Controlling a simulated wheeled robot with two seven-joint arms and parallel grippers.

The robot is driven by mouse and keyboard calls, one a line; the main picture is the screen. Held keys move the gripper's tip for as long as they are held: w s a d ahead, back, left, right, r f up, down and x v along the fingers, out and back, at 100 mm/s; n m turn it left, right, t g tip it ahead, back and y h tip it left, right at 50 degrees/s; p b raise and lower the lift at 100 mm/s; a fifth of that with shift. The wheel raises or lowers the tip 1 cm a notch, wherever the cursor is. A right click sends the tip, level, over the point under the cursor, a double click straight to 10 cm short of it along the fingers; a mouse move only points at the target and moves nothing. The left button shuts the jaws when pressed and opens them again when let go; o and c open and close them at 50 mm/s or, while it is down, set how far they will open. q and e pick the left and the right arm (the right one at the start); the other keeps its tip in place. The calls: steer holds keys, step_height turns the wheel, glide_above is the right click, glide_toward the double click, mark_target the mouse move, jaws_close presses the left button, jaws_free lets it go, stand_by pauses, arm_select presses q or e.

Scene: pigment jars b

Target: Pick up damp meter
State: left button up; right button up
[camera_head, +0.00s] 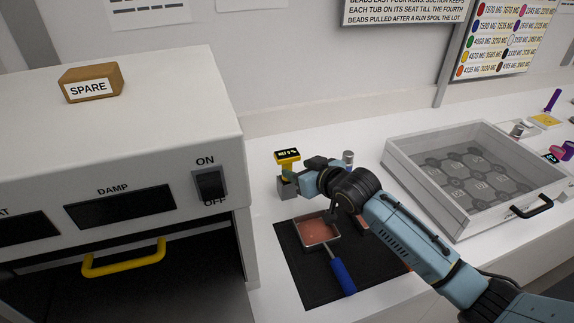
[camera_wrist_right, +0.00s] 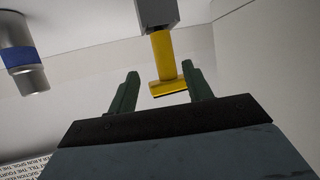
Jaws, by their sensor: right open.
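The damp meter (camera_head: 287,155) is yellow with a dark display on its head. It stands upright in a grey block (camera_head: 288,189) on the white counter, beside the oven-like cabinet. My right gripper (camera_head: 298,179) is close to the meter's right side in the head view and partly covers its lower part. In the right wrist view, which looks upside down, the open fingers (camera_wrist_right: 160,69) appear on either side of the yellow meter (camera_wrist_right: 162,50), with gaps showing. I cannot tell how deep it lies between them. My left gripper is not in view.
A grey cylinder (camera_head: 348,157) stands just behind my right gripper. A clear-walled drawer tray (camera_head: 455,227) is at right. The cabinet (camera_head: 225,120) bounds the left, with a SPARE block (camera_head: 90,82) on top.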

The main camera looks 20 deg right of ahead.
mark_target(290, 167)
steer(key=x, duration=0.4)
steer(key=shift+s+a+r, duration=0.1)
steer(key=shift+a+r, duration=0.1)
steer(key=shift+a, duration=0.2)
steer(key=shift+w+a+f, duration=0.15)
steer(key=shift+w+f, duration=0.15)
steer(key=shift+w, duration=0.25)
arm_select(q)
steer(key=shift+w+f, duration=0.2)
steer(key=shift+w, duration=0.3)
